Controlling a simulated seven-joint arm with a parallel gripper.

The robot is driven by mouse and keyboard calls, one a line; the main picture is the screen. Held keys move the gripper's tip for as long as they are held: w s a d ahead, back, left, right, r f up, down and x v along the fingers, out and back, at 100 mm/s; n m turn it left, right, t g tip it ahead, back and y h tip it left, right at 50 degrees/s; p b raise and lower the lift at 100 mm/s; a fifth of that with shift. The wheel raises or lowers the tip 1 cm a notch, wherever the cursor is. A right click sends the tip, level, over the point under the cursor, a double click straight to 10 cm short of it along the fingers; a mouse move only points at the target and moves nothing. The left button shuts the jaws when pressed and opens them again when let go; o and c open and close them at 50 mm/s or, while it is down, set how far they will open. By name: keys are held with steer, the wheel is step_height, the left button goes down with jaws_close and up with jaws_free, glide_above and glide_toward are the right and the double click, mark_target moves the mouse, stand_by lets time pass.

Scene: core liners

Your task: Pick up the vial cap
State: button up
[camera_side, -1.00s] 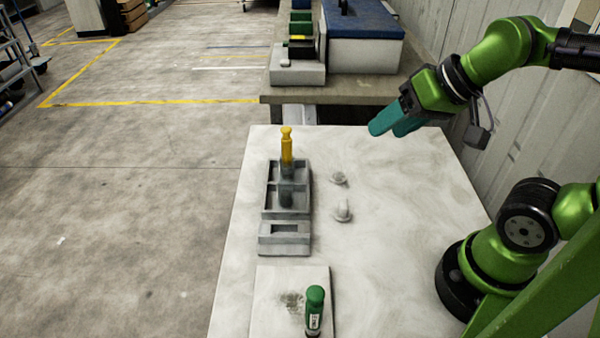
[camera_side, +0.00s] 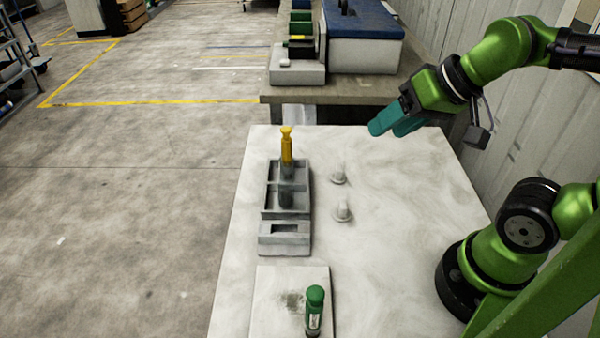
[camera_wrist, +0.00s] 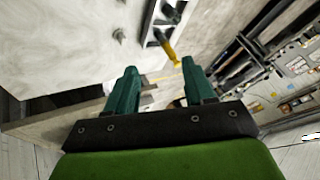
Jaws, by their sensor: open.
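Two small pale grey cap-like pieces stand on the white table, a far one (camera_side: 339,176) and a near one (camera_side: 343,211). Each has a wider base and a narrower top; I cannot tell which is the vial cap. One small grey piece also shows in the wrist view (camera_wrist: 118,35). My gripper (camera_side: 386,130) is open and empty, raised above the table's far right corner, apart from both pieces. In the wrist view its two teal fingers (camera_wrist: 160,68) are spread with nothing between them.
A grey rack (camera_side: 287,215) stands left of the pieces, holding a clear tube with a yellow top (camera_side: 286,147). A blue-lidded box (camera_side: 362,55) sits on the bench behind. The table's right side is clear.

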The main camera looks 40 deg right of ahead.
steer(key=shift+c, duration=0.6)
steer(key=m+g+h, duration=0.2)
steer(key=m+g, duration=0.3)
steer(key=g, duration=0.2)
glide_above(344, 203)
steer(key=f, duration=1.8)
steer(key=shift+w+d+f, duration=0.15)
steer(key=shift+d+f, duration=0.05)
steer(key=shift+d, duration=0.05)
steer(key=shift+a+f, duration=0.15)
steer(key=shift+f, duration=1.2)
steer(key=shift+a+f, duration=0.15)
steer(key=shift+f, duration=1.15)
jaws_close()
